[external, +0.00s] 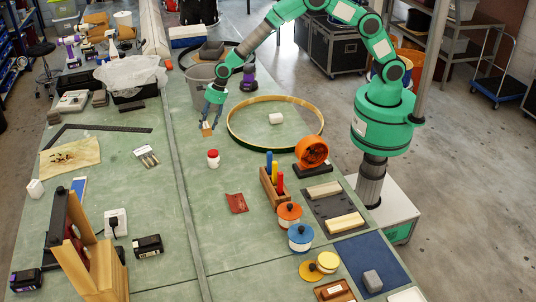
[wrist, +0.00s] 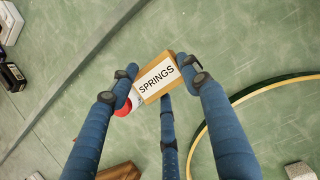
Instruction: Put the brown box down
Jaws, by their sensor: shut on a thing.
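The brown box (wrist: 157,77) has a white label reading "SPRINGS" and fills the space between my fingertips in the wrist view. My gripper (wrist: 158,80) is shut on it, with blue fingers on its left and right sides. In the external view the box (external: 206,129) hangs from my gripper (external: 211,112) over the green bench, left of the large hoop. I cannot tell how far its underside is from the bench top.
A white jar with a red lid (external: 213,159) stands close by on the green bench (external: 190,200). A large wooden hoop (external: 235,137) lies to the right, with a white block (external: 276,119) inside. A grey bucket (external: 196,85) stands behind. Bare bench lies left of the box.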

